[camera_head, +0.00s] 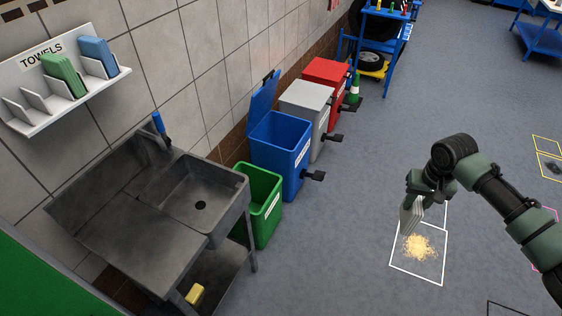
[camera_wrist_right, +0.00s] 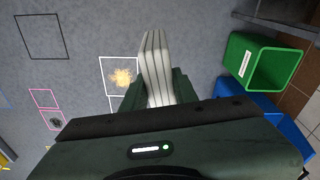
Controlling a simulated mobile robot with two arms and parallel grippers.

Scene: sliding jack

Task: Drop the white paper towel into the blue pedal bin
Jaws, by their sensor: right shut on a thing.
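My right gripper (camera_head: 418,200) is shut on the folded white paper towel (camera_head: 410,217). It holds the towel in the air over a white floor outline at the right. In the right wrist view the towel (camera_wrist_right: 156,65) stands out between the fingers (camera_wrist_right: 158,85). The blue pedal bin (camera_head: 279,155) stands against the wall with its lid (camera_head: 263,98) raised and its mouth open. The towel is well to the right of the bin, apart from it. The inside of the bin is partly hidden. My left gripper is not in view.
A green open bin (camera_head: 262,212) stands in front of the blue one, and grey (camera_head: 308,97) and red (camera_head: 328,78) lidded bins behind it. A steel sink (camera_head: 190,200) is at the left. Yellowish crumbs (camera_head: 417,248) lie on the floor. The floor between bins and gripper is clear.

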